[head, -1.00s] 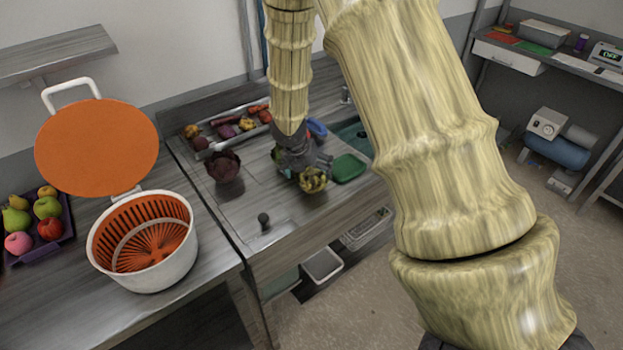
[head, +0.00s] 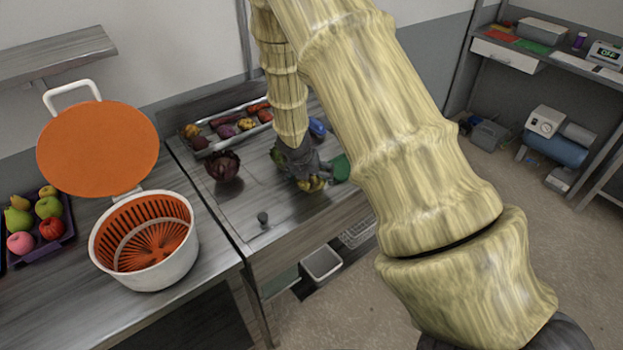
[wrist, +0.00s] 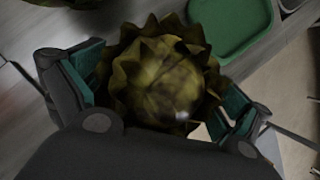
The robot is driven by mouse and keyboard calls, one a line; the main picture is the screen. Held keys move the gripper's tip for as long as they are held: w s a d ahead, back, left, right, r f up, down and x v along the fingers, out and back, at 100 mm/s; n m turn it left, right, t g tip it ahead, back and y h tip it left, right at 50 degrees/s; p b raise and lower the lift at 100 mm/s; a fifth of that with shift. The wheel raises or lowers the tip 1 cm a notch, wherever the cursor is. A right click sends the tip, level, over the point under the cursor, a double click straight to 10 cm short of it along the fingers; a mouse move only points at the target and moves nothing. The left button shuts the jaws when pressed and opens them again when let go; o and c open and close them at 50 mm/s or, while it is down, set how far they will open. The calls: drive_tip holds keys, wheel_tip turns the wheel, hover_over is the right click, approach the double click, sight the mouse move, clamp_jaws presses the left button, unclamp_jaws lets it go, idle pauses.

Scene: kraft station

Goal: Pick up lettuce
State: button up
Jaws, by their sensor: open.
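A green-yellow leafy head, which looks like the lettuce (wrist: 165,80), fills the middle of the wrist view. It lies between the two open fingers of my gripper (wrist: 165,95), with one teal-padded finger on each side. The left pad is close to its leaves, and I cannot tell whether it touches. A dark red leafy head (head: 224,166) stands to the left of my gripper.
A green tray (wrist: 232,22) lies close beside the lettuce. A tray of vegetables (head: 238,134) is behind. On the left counter stand a salad spinner (head: 180,262) with an orange lid (head: 98,150) and a purple fruit crate (head: 66,225). The table's front left is mostly clear.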

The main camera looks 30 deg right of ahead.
drive_tip(key=c, duration=1.1)
drive_tip(key=shift+r, duration=0.2)
